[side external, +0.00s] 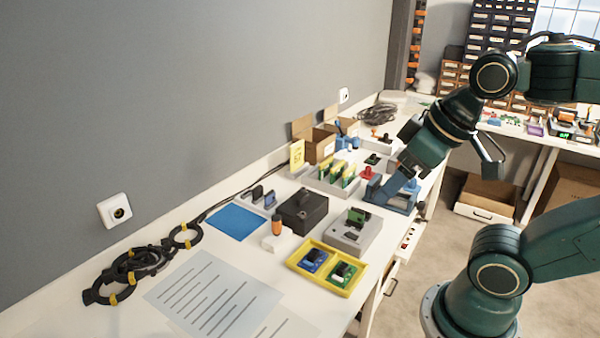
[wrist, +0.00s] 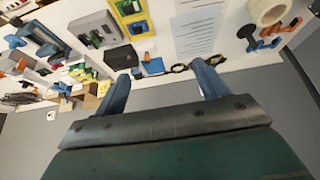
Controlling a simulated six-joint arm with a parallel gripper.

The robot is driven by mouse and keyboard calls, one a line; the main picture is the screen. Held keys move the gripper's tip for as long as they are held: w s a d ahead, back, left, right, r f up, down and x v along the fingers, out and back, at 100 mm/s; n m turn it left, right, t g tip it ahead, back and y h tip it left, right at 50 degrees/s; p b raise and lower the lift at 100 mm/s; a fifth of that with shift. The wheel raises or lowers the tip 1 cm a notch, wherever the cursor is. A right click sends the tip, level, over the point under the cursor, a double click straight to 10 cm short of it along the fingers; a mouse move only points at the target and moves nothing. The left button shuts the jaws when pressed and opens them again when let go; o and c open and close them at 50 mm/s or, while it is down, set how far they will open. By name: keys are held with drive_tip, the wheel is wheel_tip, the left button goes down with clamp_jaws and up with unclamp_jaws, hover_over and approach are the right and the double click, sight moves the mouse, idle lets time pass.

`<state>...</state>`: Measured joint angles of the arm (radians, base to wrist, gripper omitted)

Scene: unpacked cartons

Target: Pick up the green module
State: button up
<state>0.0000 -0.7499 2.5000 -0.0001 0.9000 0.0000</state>
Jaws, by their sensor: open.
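Several green pieces are in view, and I cannot tell which one is meant by the green module. A green board (side external: 343,272) lies in the right compartment of the yellow tray (side external: 307,283); it also shows in the wrist view (wrist: 137,28). A green piece (side external: 357,216) stands upright in a grey box (side external: 343,238). Green cards (side external: 340,172) stand in a rack farther back. My gripper (side external: 387,186) is beyond the tray and grey box, overlapping a blue fixture in the side view. In the wrist view its blue fingers (wrist: 160,71) are spread, with nothing held.
A blue board (side external: 313,260) shares the yellow tray. Printed paper (side external: 215,292) and black-yellow rings (side external: 125,270) lie at the near end. The wall borders the bench on the left.

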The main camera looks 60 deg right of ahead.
drive_tip(key=m+g, duration=0.6)
drive_tip(key=m, duration=1.2)
hover_over(356, 209)
wheel_tip(356, 209, down, 16)
drive_tip(key=shift+a, duration=0.1)
drive_tip(key=shift+f, duration=0.15)
wheel_tip(356, 209, down, 8)
drive_tip(key=shift+f, duration=0.15)
